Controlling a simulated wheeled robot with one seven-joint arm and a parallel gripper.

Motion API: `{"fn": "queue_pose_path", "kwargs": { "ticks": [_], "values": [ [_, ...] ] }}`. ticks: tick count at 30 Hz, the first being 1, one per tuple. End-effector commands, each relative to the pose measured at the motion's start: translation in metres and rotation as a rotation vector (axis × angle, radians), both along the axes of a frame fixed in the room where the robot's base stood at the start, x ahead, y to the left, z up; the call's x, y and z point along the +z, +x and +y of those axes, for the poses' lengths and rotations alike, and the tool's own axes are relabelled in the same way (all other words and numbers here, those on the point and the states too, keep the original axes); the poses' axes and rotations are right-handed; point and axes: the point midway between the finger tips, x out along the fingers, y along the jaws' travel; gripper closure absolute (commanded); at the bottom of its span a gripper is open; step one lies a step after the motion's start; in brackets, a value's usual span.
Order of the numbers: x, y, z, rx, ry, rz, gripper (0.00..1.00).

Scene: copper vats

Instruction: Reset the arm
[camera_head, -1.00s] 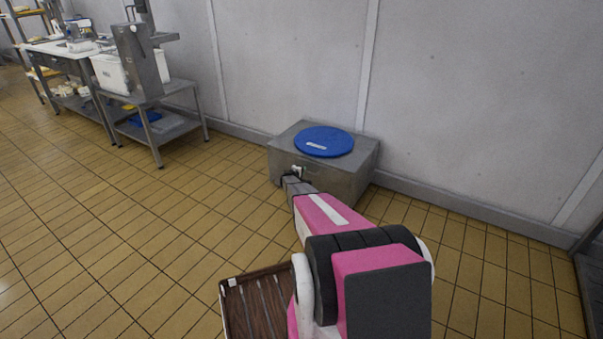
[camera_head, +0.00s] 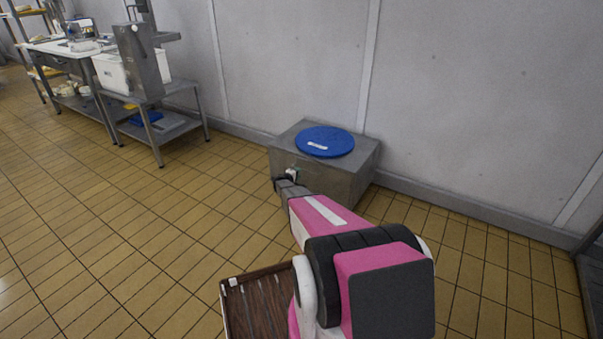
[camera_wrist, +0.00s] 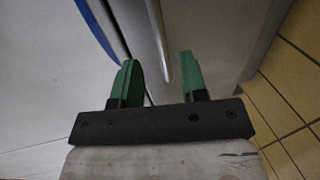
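My arm (camera_head: 330,222) in pink, black and white reaches forward from the bottom of the head view toward a grey metal box. My gripper shows in the wrist view (camera_wrist: 163,85) with two green fingers set well apart and nothing between them. In the head view the end of the arm overlaps the front of the box, so the fingers are hard to make out there. I cannot tell whether they touch it.
The grey metal box (camera_head: 330,180) stands on the floor against the wall, with a blue round lid (camera_head: 325,141) on top. Metal tables (camera_head: 160,128) with goods stand at the left. A brown slatted tray (camera_head: 262,305) is at the bottom. The tiled floor (camera_head: 120,230) at left is clear.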

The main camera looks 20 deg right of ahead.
Motion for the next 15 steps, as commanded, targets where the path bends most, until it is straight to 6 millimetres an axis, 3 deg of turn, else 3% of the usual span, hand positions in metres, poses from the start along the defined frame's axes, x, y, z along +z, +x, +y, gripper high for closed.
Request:
{"fn": "queue_pose_path", "kwargs": {
  "ticks": [6, 15],
  "values": [
    [0.007, -0.019, 0.023, 0.000, 0.001, 0.000, 0.60],
    [0.007, -0.020, 0.025, -0.001, 0.000, -0.001, 0.60]
  ]
}}
